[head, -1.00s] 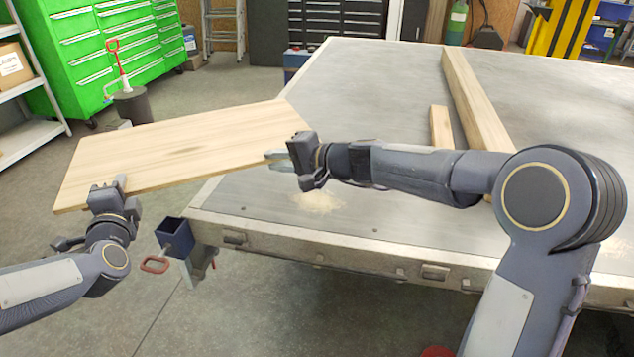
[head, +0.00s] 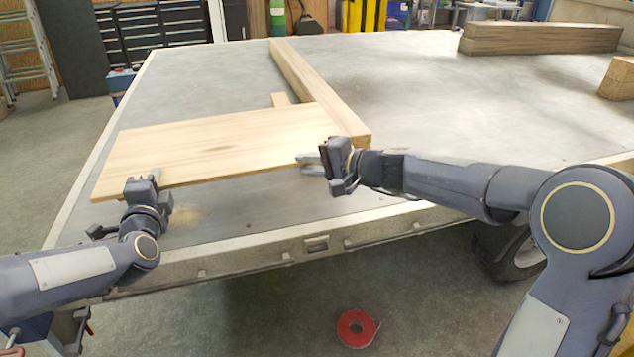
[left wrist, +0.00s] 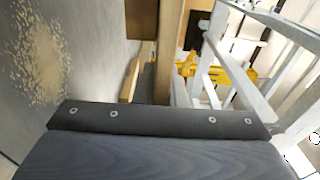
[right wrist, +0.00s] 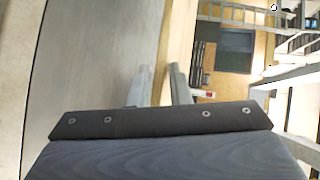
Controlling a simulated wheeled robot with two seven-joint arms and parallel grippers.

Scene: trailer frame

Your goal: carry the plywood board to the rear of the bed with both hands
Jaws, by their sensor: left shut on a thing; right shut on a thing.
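The plywood board (head: 215,145) is a flat pale panel over the near left part of the grey trailer bed (head: 420,95). It lies roughly level, and its right end overlaps the long beam in the head view; I cannot tell whether they touch. My left gripper (head: 143,180) is shut on the board's near edge by its left corner. My right gripper (head: 312,162) is shut on the near edge toward the right end. The gap between board and bed is hard to judge.
More timber (head: 540,38) lies at the far right. Sawdust (head: 186,215) is on the bed near my left gripper. A red ring-shaped roll (head: 356,328) lies on the floor.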

